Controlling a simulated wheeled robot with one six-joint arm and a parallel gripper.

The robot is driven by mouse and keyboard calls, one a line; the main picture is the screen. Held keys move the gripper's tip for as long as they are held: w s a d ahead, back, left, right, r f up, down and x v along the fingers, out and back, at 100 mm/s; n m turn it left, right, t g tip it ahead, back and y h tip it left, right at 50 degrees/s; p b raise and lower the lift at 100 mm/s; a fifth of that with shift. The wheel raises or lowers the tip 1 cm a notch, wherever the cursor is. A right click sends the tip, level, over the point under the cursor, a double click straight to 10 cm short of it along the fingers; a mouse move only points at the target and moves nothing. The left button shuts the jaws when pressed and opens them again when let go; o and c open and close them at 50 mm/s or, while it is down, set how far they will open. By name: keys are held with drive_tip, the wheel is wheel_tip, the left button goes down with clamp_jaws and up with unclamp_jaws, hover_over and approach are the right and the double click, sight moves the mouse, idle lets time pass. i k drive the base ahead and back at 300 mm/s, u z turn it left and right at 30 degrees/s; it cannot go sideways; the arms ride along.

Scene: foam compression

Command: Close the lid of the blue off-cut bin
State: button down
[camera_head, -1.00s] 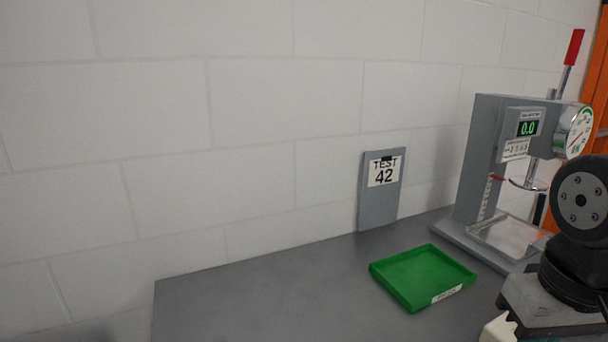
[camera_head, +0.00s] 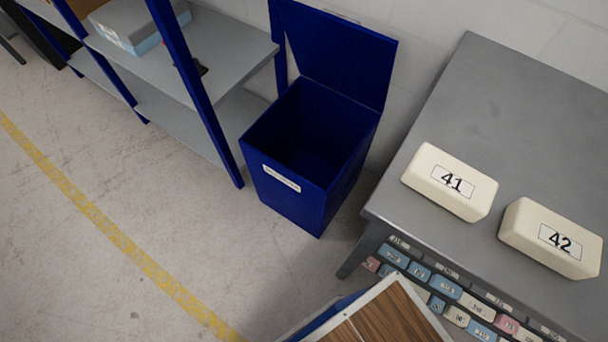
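The blue off-cut bin (camera_head: 303,183) stands on the floor between the shelf rack and the grey table, with a white label on its front. Its blue lid (camera_head: 338,55) is open, raised upright at the back against the wall side. The inside of the bin is dark and looks empty, though the bottom is hard to make out. My gripper is not in view, so its state and its distance from the lid do not show.
A grey table (camera_head: 490,110) at right carries foam blocks 41 (camera_head: 450,182) and 42 (camera_head: 552,238). A blue-framed shelf rack (camera_head: 200,70) stands close at left. A wood-topped piece (camera_head: 385,318) is at the bottom. Open floor (camera_head: 130,190) with a yellow line lies at left.

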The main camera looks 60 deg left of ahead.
sight(332, 49)
drive_tip(key=z, duration=0.05)
drive_tip(key=k, duration=0.1)
drive_tip(key=u, duration=3.05)
drive_tip(key=k, duration=0.85)
drive_tip(key=z, duration=1)
drive_tip(key=i, duration=1)
